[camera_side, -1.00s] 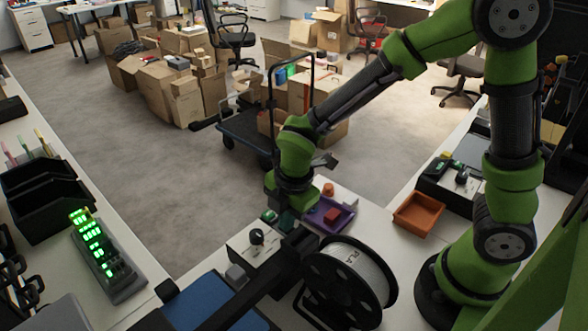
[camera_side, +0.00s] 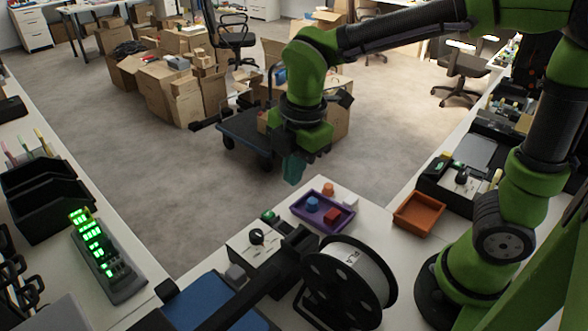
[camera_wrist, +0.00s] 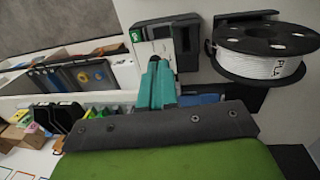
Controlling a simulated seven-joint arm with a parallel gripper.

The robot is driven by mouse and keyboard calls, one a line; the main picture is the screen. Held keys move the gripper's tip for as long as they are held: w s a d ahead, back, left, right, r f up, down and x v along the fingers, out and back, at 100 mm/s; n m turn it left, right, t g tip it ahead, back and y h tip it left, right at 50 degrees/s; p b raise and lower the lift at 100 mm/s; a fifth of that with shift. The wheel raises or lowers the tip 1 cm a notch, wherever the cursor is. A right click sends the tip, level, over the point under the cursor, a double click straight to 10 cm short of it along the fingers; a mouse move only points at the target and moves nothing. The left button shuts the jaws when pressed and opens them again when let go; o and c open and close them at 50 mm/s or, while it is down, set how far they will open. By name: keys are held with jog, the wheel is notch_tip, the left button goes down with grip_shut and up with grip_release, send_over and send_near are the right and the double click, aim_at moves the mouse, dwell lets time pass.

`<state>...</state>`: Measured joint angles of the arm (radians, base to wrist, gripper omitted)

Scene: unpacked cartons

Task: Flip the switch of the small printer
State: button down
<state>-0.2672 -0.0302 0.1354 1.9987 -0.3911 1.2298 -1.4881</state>
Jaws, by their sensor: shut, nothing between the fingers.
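The small printer has a white front panel (camera_side: 255,245) with a black knob (camera_side: 256,236), a blue bed and a black frame. A small green switch (camera_side: 269,215) sits at the panel's far corner; it also shows in the wrist view (camera_wrist: 135,36). I cannot tell the switch's position. A black spool with white PLA filament (camera_side: 350,280) stands beside it. My gripper (camera_side: 292,180), with teal fingers, points down above the table's far edge, clear of the switch. In the wrist view its fingers (camera_wrist: 158,68) are together and empty, below the white panel.
A purple tray (camera_side: 305,220) holding a blue and a red piece lies beside the printer, with an orange piece (camera_side: 328,189) behind it. An orange bin (camera_side: 418,210) and another device with a knob stand to the right. A panel with green lights (camera_side: 105,260) is at left.

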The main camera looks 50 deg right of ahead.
aim_at(285, 224)
jog(key=shift+r, duration=0.3)
jog(key=shift+w+d+r, duration=0.1)
jog(key=shift+w+d, duration=0.1)
jog(key=shift+w, duration=0.15)
jog(key=f, duration=0.4)
jog(key=w+f, duration=0.1)
jog(key=f, duration=0.8)
jog(key=shift+w, duration=0.25)
jog(key=shift+w+f, duration=0.1)
jog(key=shift+f, duration=0.35)
